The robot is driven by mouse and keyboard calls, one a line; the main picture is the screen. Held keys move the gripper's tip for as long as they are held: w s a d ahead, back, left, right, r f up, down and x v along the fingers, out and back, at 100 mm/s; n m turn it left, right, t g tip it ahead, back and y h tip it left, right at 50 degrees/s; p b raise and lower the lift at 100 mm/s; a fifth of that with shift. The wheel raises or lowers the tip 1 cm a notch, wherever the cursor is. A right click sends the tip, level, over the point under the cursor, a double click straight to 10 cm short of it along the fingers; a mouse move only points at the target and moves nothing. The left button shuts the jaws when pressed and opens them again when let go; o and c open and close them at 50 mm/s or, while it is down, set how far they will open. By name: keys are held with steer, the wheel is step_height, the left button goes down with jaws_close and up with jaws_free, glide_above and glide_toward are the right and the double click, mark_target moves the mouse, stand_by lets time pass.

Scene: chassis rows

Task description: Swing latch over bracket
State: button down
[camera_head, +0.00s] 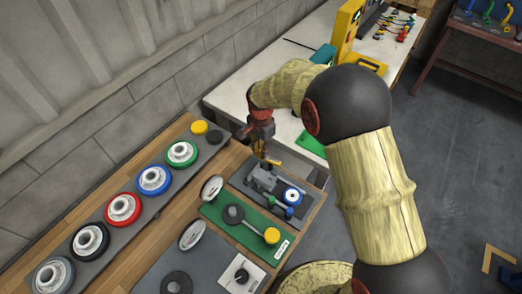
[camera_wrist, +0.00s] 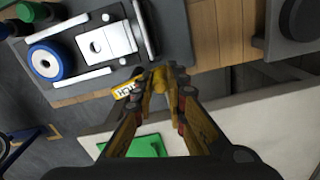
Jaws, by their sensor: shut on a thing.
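The latch panel (camera_head: 240,181) is a dark grey plate with a grey metal mechanism (camera_head: 265,180) on it; the mechanism shows in the wrist view as a pale block between metal bars (camera_wrist: 105,42). I cannot tell clearly which part is the bracket. A yellow latch handle (camera_head: 274,162) sits at the panel's far edge, and in the wrist view its yellow shows between my fingertips (camera_wrist: 158,78). My gripper (camera_head: 263,155) points down and is shut on this handle. The fingers hide much of it. A yellow tag with black letters (camera_wrist: 127,89) lies beside it.
A blue-and-white wheel (camera_head: 292,196) and a green knob stand on the panel. A green panel (camera_head: 222,213) with a yellow knob is nearer. Coloured wheels (camera_head: 123,208) line a grey strip at left. A white table (camera_head: 232,97) with a yellow device stands behind.

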stand_by(0.3)
steer(key=n, duration=0.1)
steer(key=n+p, duration=0.1)
steer(key=s+n+p, duration=0.1)
steer(key=shift+s+a+r+n, duration=0.1)
steer(key=shift+a+r+n, duration=0.05)
steer(key=shift+a+n, duration=0.15)
steer(key=n, duration=0.1)
steer(key=s+n+p, duration=0.1)
steer(key=n, duration=0.1)
steer(key=s+n+p, duration=0.1)
steer(key=n, duration=0.1)
steer(key=shift+d, duration=0.15)
steer(key=n, duration=0.1)
steer(key=n+p, duration=0.1)
steer(key=s+n, duration=0.1)
steer(key=n, duration=0.1)
steer(key=shift+d, duration=0.25)
steer(key=shift+s+d+n+p, duration=0.25)
steer(key=shift+n+p, duration=0.05)
steer(key=shift+n, duration=0.5)
steer(key=shift+s+d+n+p, duration=0.2)
steer(key=shift+n+p, duration=0.1)
steer(key=shift+n, duration=0.5)
steer(key=c, duration=1.8)
jaws_free()
